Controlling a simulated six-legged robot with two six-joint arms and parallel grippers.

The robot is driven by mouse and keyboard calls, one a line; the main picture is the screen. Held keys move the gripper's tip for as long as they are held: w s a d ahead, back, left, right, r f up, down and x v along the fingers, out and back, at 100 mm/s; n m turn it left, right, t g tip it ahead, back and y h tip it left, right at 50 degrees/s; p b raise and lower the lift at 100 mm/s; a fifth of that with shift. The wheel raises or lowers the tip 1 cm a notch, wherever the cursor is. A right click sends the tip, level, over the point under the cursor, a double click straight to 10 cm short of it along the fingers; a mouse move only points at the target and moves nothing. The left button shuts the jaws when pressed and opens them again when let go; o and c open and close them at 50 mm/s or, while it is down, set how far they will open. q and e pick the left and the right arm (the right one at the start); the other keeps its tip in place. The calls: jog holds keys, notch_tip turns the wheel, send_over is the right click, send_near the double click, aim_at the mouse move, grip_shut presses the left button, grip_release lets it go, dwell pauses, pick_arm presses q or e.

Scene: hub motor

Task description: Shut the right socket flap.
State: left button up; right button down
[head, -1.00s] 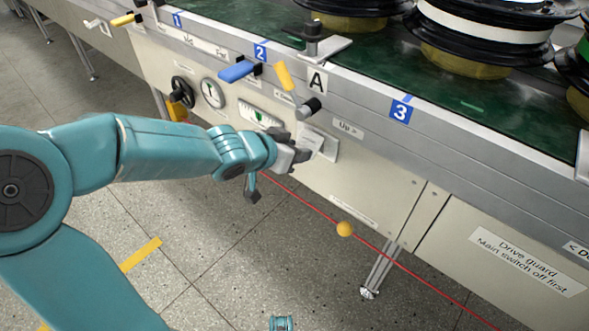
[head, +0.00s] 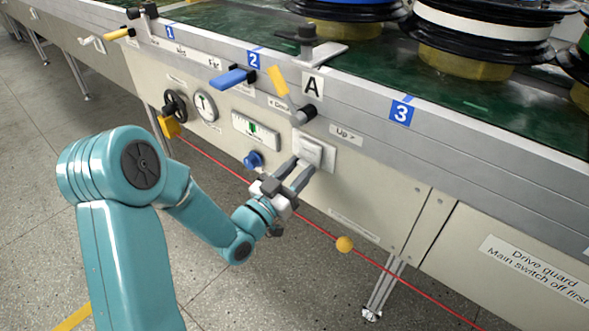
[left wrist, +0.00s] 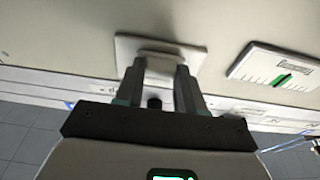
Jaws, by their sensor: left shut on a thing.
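The right socket is a pale square plate (head: 326,160) on the cream machine panel, below the "Up" label. Its small raised white flap (head: 309,150) lies in front of the plate in the head view. My left gripper (head: 303,168) reaches up to it from below left, with its fingertips at the flap's lower edge. In the left wrist view the flap (left wrist: 160,63) sits between the two fingertips, in front of the plate (left wrist: 128,50). The fingers hide its sides, and its exact angle cannot be told. My right gripper is out of view.
A blue knob-like part (head: 253,160) sticks out left of the socket. A slider gauge (head: 256,131) and a black-tipped lever (head: 304,115) are above. A red cord with a yellow ball (head: 344,244) runs below. The floor in front is clear.

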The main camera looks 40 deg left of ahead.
pick_arm(q)
jog(key=shift+w+f+t, duration=0.25)
jog(key=shift+t, duration=0.35)
jog(key=o, duration=1)
jog(key=shift+o, duration=0.2)
